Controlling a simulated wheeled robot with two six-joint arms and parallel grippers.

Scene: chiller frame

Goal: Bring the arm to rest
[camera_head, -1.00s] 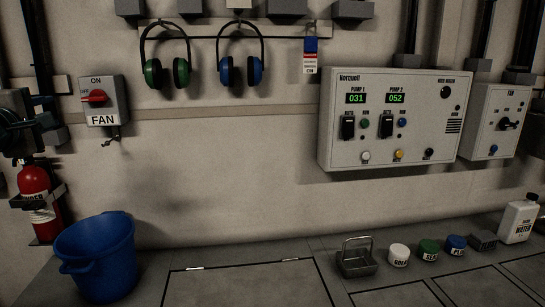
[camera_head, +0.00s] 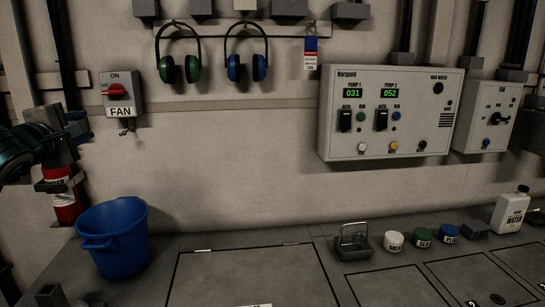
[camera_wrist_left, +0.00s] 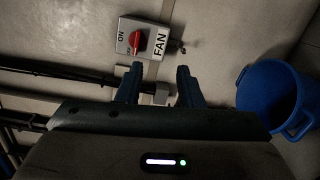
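My left arm comes in at the left edge of the head view, with the left gripper (camera_head: 80,127) dark and hard to make out in front of the wall, below and left of the fan switch. In the left wrist view the left gripper (camera_wrist_left: 159,75) has its two fingers apart with nothing between them. The grey fan switch box (camera_head: 122,94) with its red knob (camera_head: 117,91) is on the wall. It also shows beyond the fingertips in the wrist view (camera_wrist_left: 155,39), apart from them. The knob lies sideways, across the ON–FAN line. My right gripper is not in view.
A blue bucket (camera_head: 115,238) stands below the switch; a red fire extinguisher (camera_head: 64,207) is partly hidden behind my arm. Ear defenders (camera_head: 246,52) hang above.

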